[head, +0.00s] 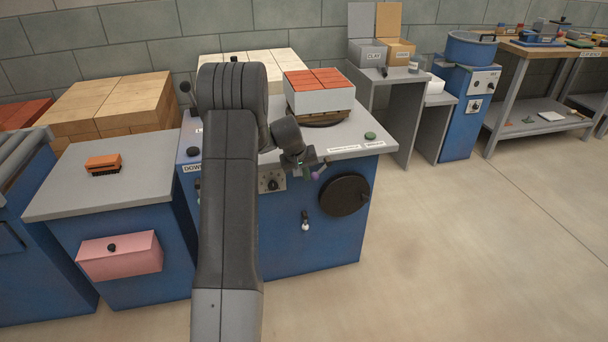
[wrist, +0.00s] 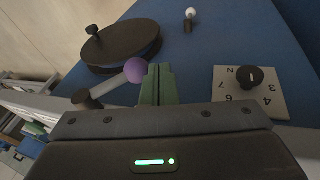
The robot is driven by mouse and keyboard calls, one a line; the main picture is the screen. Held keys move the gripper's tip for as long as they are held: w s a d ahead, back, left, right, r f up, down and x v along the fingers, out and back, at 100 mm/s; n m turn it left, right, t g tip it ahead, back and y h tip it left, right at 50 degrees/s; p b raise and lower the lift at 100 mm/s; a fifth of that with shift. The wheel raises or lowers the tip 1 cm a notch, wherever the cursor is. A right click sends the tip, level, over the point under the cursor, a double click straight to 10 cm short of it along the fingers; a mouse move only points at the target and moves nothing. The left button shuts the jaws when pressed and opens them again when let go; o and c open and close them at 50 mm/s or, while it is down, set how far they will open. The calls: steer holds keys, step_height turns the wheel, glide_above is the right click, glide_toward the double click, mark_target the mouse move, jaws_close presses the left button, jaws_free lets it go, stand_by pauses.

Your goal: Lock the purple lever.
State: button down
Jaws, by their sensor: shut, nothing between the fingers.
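The purple lever shows in the wrist view as a purple ball knob (wrist: 136,69) on a grey rod, with a dark pivot (wrist: 86,99) at the rod's lower left end. In the head view only a small purple part (head: 319,173) shows beside my gripper. My gripper (wrist: 160,70) has its green fingers together, with nothing between them. The ball is just left of the fingertips in the wrist view; I cannot tell if they touch. My gripper also shows in the head view (head: 306,164), at the front edge of the blue machine.
A black handwheel (wrist: 120,47), a white-tipped switch (wrist: 190,14) and a numbered dial (wrist: 250,90) are on the blue front near my gripper. A turntable with a white block topped by red bricks (head: 318,92) stands on the machine top. Open floor (head: 470,230) lies to the right.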

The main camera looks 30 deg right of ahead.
steer(key=shift+d+f, duration=0.15)
steer(key=shift+f, duration=0.3)
steer(key=shift+b, duration=0.3)
stand_by(1.4)
steer(key=a+r, duration=0.6)
steer(key=w+a+r+p, duration=0.1)
steer(key=a+r, duration=0.2)
steer(key=a, duration=0.1)
steer(key=shift+r, duration=0.1)
steer(key=shift+s, duration=0.1)
